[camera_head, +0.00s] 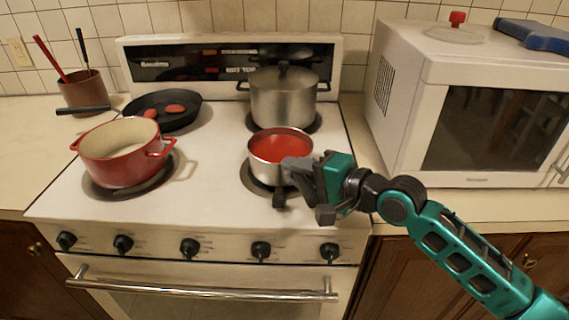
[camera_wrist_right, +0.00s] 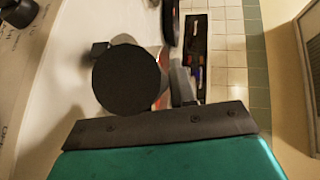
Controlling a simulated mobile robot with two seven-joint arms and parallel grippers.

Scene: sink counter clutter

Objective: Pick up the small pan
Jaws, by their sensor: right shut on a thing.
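The small pan (camera_head: 268,158) is a steel pan with red contents and a dark handle (camera_head: 280,199). It is on the front right burner in the head view and looks level. My right gripper (camera_head: 303,180) is at the pan's front right side, shut on the pan. In the right wrist view a large black round shape (camera_wrist_right: 125,80), seemingly the handle end, fills the space by a grey finger (camera_wrist_right: 181,86). The exact contact is partly hidden. My left gripper is out of view.
A large lidded pot (camera_head: 284,98) stands right behind the pan. A red pot (camera_head: 122,153) is on the front left burner and a black frying pan (camera_head: 170,112) behind it. A microwave (camera_head: 475,105) stands to the right. The stove middle (camera_head: 215,170) is clear.

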